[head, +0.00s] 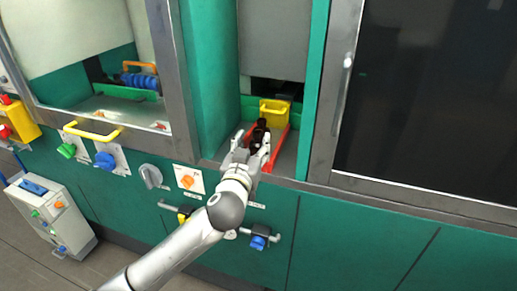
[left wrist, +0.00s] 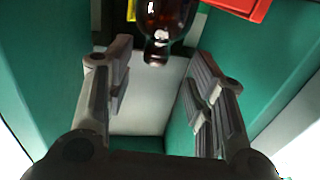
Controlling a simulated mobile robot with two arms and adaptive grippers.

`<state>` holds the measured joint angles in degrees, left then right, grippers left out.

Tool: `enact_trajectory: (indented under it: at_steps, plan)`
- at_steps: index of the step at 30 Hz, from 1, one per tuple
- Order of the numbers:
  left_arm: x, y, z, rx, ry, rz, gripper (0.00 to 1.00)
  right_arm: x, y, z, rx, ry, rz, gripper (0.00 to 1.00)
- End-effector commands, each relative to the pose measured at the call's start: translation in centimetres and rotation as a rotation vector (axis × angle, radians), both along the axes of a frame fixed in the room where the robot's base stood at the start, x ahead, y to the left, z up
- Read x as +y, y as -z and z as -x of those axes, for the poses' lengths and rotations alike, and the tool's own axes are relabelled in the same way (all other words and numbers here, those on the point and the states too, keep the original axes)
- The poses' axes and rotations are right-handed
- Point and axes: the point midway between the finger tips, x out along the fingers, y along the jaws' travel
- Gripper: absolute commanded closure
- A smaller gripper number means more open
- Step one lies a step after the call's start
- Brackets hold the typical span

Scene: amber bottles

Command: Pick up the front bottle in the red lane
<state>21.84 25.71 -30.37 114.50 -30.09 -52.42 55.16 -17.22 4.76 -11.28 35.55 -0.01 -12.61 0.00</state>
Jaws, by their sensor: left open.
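A dark amber bottle (head: 258,132) stands in the red lane (head: 279,147), inside the green bay at the centre of the head view. My left gripper (head: 252,146) is at the mouth of this bay, just in front of the bottle, and partly hides it. In the left wrist view the gripper (left wrist: 160,95) is open, with a finger on each side and nothing between the pads. The bottle (left wrist: 166,25) shows at the top there, its narrow neck pointing down towards the gap. I cannot tell whether other bottles stand behind it. My right gripper is not in view.
A yellow block (head: 274,112) sits at the back of the red lane. Green walls (head: 207,80) close in on both sides of the bay. A grey panel (head: 272,40) hangs above it. Knobs and valves, including an orange knob (head: 187,181), line the front below.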

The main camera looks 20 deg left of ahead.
Motion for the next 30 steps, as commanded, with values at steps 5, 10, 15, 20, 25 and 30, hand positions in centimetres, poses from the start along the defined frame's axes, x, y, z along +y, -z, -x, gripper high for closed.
enact_trajectory:
  at_steps: [5, 10, 15, 20, 25, 30]
  plan:
    - [-0.1, -0.3, -1.3, 0.0, 0.0, -0.003, 0.51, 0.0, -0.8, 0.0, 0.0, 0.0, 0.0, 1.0]
    - [-0.1, -0.5, -3.5, 0.001, -0.001, -0.003, 0.51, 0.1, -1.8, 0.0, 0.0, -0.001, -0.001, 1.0]
    - [0.0, -0.3, -5.0, 0.001, 0.0, -0.002, 0.51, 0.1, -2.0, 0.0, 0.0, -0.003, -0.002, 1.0]
    - [0.0, -0.1, -5.3, 0.001, 0.001, -0.001, 0.51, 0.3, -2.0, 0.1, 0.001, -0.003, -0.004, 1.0]
    - [0.0, -0.1, -5.3, 0.001, 0.001, 0.0, 0.52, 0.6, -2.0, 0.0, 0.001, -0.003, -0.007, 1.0]
    - [0.0, -0.1, -5.3, 0.001, 0.0, -0.001, 0.74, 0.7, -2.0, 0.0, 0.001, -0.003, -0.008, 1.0]
